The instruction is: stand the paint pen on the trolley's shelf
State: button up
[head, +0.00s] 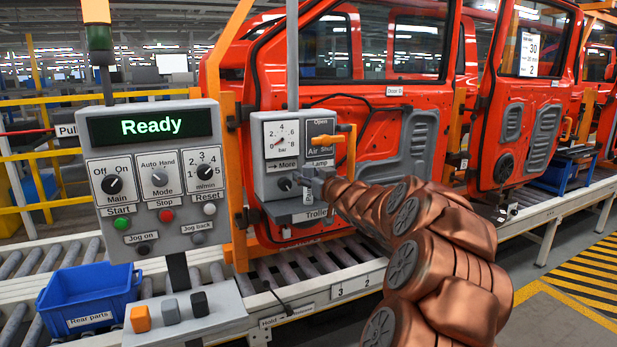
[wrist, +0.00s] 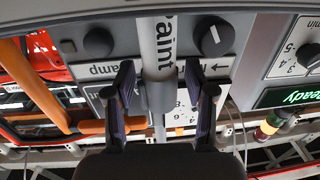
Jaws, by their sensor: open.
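The paint pen (wrist: 158,48) shows in the wrist view as a white barrel marked "Paint" with a grey end piece. My gripper (wrist: 160,85) is open, with one jaw on each side of the pen and a gap on both sides. The pen's white end meets a light grey strip at the top of that view, apparently the shelf; firm contact is hard to tell. In the head view my gripper (head: 312,181) is in front of the grey control box, just above the shelf (head: 312,214) labelled "Trolley".
The control box (head: 262,165) has a gauge, knobs and an orange handle (head: 345,150) close to my gripper. A "Ready" panel (head: 152,170) stands left. A blue bin (head: 92,292) and coloured blocks lie below it. Red doors (head: 380,120) hang behind.

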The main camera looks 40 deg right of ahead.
jog(key=shift+r, duration=0.15)
jog(key=b+v, duration=0.2)
jog(key=v, duration=1)
jog(key=shift+a, duration=0.1)
jog(key=s+a+f+g, duration=0.1)
jog(key=a+f+g, duration=0.8)
jog(key=a+f, duration=0.65)
jog(key=s+a+f+n+g+y, duration=0.1)
jog(key=s+a+f+g, duration=0.2)
jog(key=s+a, duration=0.5)
jog(key=s+a+f+n+g+y, duration=0.1)
jog(key=s+a+f+g+y, duration=0.1)
jog(key=s+a, duration=0.6)
jog(key=s+a+f+g+y, duration=0.1)
jog(key=s+a+f+g, duration=0.3)
jog(key=s+a, duration=0.5)
jog(key=s+g, duration=0.1)
jog(key=s, duration=0.1)
jog(key=shift+s+n, duration=0.3)
jog(key=shift+n, duration=0.1)
